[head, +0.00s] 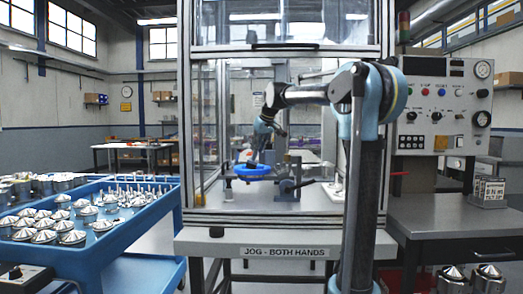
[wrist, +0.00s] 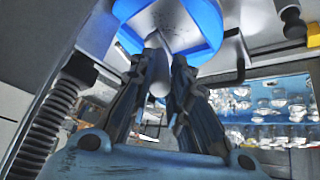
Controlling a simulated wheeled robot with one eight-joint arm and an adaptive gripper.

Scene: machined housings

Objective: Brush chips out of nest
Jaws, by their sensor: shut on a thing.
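The nest (head: 253,171) shows in the head view as a blue ring inside the machine enclosure. In the wrist view the blue ring (wrist: 207,22) is at the top, cut by the frame edge. Its grey inside carries small dark specks that look like chips (wrist: 172,17). My gripper (head: 254,158) is just above the nest in the head view. In the wrist view my gripper (wrist: 164,66) is shut on a pale, rounded handle (wrist: 157,84), apparently the brush. The brush's working end is not clear, and I cannot tell whether it touches the nest.
A grey clamp fixture with a lever (head: 288,184) stands just right of the nest. The enclosure's frame post (head: 187,110) is to the left. A blue cart (head: 125,231) with several metal housings stands at left. A control panel (head: 440,105) is at right.

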